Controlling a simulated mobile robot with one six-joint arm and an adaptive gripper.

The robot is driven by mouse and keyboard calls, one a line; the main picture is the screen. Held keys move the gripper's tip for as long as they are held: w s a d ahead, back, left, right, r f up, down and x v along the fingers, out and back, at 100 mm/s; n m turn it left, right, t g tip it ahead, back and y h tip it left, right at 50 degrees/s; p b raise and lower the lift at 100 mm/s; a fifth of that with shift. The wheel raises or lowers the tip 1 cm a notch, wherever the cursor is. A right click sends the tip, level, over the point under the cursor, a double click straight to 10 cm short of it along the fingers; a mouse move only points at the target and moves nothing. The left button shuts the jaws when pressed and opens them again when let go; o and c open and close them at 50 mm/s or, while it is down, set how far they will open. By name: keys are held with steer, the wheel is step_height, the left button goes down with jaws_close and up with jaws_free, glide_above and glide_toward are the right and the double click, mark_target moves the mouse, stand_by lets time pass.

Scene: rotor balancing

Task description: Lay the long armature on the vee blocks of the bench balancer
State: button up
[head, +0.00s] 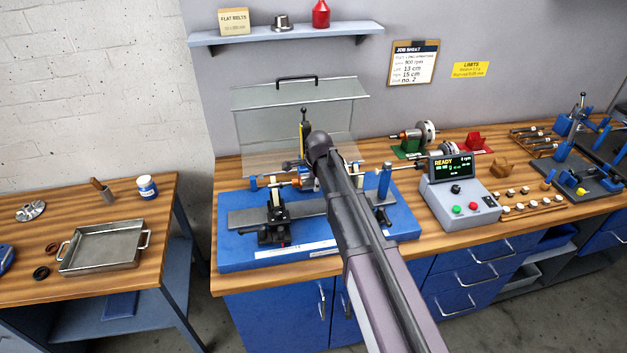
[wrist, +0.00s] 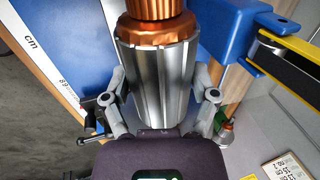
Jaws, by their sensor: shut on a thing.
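My gripper (wrist: 165,105) is shut around the grey slotted steel core of the long armature (wrist: 155,75). Its copper commutator (wrist: 160,10) is at the top of the wrist view. In the head view my arm hides most of the armature; its copper part and a shaft end (head: 286,184) show left of the wrist, level over the balancer. The bench balancer has a blue base (head: 235,248), a grey rail, a black clamp carriage (head: 275,225) and a blue upright (head: 384,182). The vee blocks are largely hidden, so I cannot tell whether the shaft touches them.
A clear guard (head: 300,95) stands raised behind the balancer. The control box (head: 458,195) reads READY. Another rotor (head: 425,133) sits on a green stand, with a red stand (head: 476,144) beside it. A metal tray (head: 103,248) is on the left table.

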steer(key=o, duration=1.2)
step_height(320, 180, up, 9)
steer(key=p, duration=0.9)
